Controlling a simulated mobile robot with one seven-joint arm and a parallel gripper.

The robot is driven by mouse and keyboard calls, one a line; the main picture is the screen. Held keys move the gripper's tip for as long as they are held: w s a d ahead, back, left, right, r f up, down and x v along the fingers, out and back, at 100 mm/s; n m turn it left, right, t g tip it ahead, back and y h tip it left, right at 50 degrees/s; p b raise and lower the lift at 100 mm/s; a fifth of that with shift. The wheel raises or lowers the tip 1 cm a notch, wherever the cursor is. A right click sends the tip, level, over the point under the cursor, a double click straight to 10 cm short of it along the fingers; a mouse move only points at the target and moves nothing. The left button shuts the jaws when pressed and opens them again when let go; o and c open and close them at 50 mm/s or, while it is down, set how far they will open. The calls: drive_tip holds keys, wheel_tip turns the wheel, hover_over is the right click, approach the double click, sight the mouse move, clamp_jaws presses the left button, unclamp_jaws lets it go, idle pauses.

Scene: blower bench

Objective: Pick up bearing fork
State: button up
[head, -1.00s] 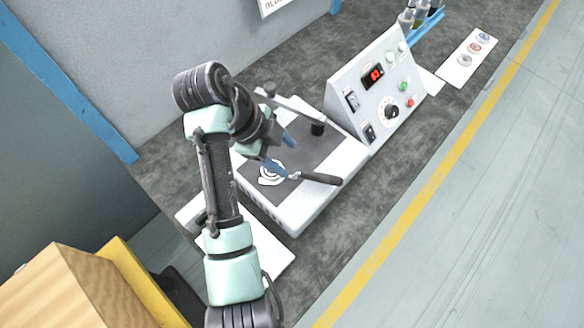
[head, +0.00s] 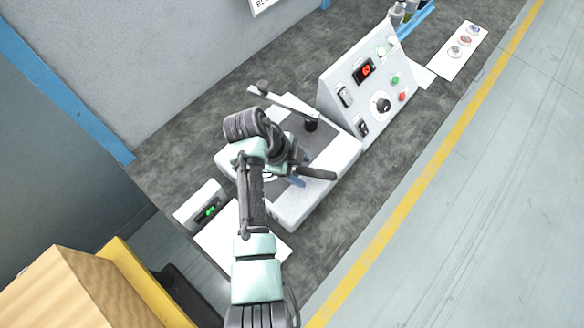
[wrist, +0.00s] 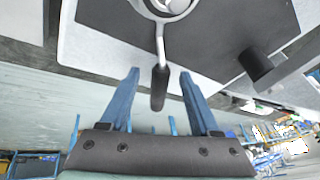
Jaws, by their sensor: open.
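The bearing fork has a black handle (wrist: 160,88) and a pale metal shank that runs up to a round ring-like end (wrist: 172,6) in the wrist view. In the head view its dark handle (head: 316,173) sticks out over the front right edge of the white bench unit (head: 296,213). My gripper (wrist: 159,74) has two blue fingers, open, one on each side of the handle in the picture, with clear gaps. Whether the fingers are level with the handle in depth I cannot tell. In the head view my arm hides most of the ring end.
A control box (head: 361,95) with a red display stands behind the unit. The right counter strip is free.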

sight(301, 170)
drive_tip(key=shift+c, duration=0.2)
clamp_jaws()
drive_tip(key=shift+w+r, duration=0.1)
drive_tip(key=shift+r, duration=0.05)
drive_tip(key=shift+r, duration=0.3)
wheel_tip(301, 170, up, 8)
drive_tip(key=shift+r+b, duration=0.25)
drive_tip(key=shift+b, duration=0.4)
drive_tip(key=shift+r, duration=0.4)
